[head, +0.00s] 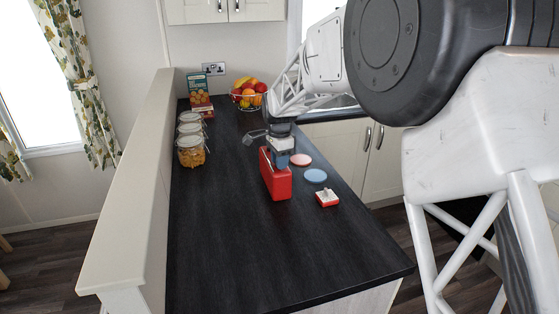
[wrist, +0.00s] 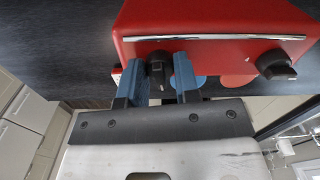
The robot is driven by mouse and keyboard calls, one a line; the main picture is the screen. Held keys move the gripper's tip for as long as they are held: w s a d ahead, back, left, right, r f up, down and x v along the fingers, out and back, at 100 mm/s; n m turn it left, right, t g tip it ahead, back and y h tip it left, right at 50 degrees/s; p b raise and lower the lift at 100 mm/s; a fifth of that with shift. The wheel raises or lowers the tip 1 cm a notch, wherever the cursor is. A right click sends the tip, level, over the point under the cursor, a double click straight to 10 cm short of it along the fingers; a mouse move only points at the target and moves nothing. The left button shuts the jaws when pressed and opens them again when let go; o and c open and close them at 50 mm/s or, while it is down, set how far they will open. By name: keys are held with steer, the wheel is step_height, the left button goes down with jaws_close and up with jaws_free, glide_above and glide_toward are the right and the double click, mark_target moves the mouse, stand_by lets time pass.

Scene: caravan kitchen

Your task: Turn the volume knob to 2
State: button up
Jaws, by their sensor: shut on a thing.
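The red radio (head: 277,186) stands upright on the dark worktop in the head view. In the wrist view the radio (wrist: 210,20) shows its red face with a silver strip and two dark knobs. One knob (wrist: 159,68) sits between the blue fingers of my gripper (wrist: 159,72), which is shut on it. The other knob (wrist: 277,66) is free, to the right. No scale or numbers can be read, and I cannot tell which knob is for volume. In the head view my gripper (head: 281,160) is at the radio and hides part of it.
A pink disc (head: 301,160), a blue disc (head: 315,176) and a small red and white item (head: 327,199) lie right of the radio. Glass jars (head: 191,152), a carton (head: 199,92) and a fruit bowl (head: 248,106) stand farther back. The front worktop (head: 270,260) is clear.

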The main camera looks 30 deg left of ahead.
steer(key=shift+m, duration=0.8)
steer(key=o, duration=0.9)
steer(key=shift+o, duration=0.2)
steer(key=shift+r, duration=0.15)
steer(key=shift+r, duration=3.8)
steer(key=shift+d, duration=0.1)
